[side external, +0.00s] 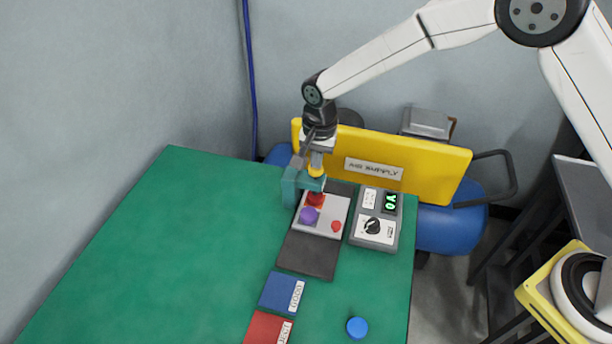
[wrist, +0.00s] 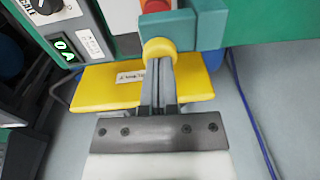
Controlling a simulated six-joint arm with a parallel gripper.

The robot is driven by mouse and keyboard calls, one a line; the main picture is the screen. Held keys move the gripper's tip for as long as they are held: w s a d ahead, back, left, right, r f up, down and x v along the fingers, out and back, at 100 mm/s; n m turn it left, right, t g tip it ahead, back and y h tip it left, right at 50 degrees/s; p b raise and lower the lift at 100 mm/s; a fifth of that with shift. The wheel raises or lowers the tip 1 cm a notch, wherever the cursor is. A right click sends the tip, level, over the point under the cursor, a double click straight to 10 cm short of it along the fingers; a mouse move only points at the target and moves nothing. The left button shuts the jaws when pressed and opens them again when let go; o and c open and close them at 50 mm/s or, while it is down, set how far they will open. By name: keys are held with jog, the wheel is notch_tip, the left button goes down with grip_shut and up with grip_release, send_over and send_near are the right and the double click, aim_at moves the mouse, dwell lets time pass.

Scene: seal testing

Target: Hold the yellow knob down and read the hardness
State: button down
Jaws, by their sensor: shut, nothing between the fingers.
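The yellow knob (side external: 316,169) tops a teal tester stand (side external: 290,190) at the table's far edge; it also shows in the wrist view (wrist: 158,49). My gripper (side external: 316,158) is shut and empty, pointing down over the knob. Its fingertips (wrist: 160,60) appear to meet the knob's top; I cannot tell how far the knob is pressed. A red part (side external: 315,199) is below the teal arm. A grey meter (side external: 376,220) with a dial stands to the right. Its green display (side external: 391,202) is lit and looks turned; two characters show, like "A" and "0".
Blue (side external: 278,289) and red (side external: 262,328) labelled blocks and a blue cap (side external: 357,327) lie nearer. A yellow panel (side external: 430,161) stands behind. The green table's left side (side external: 150,250) is clear.

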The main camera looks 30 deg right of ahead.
jog(key=shift+f, duration=0.1)
notch_tip(320, 180, down, 2)
jog(key=shift+s+d+f, duration=0.1)
jog(key=shift+s+f, duration=0.05)
jog(key=shift+f, duration=0.05)
jog(key=shift+d, duration=0.1)
dwell(2.1)
jog(key=shift+r, duration=0.15)
notch_tip(320, 180, up, 15)
jog(key=shift+a, duration=0.25)
dwell(0.5)
jog(key=shift+d+r, duration=0.1)
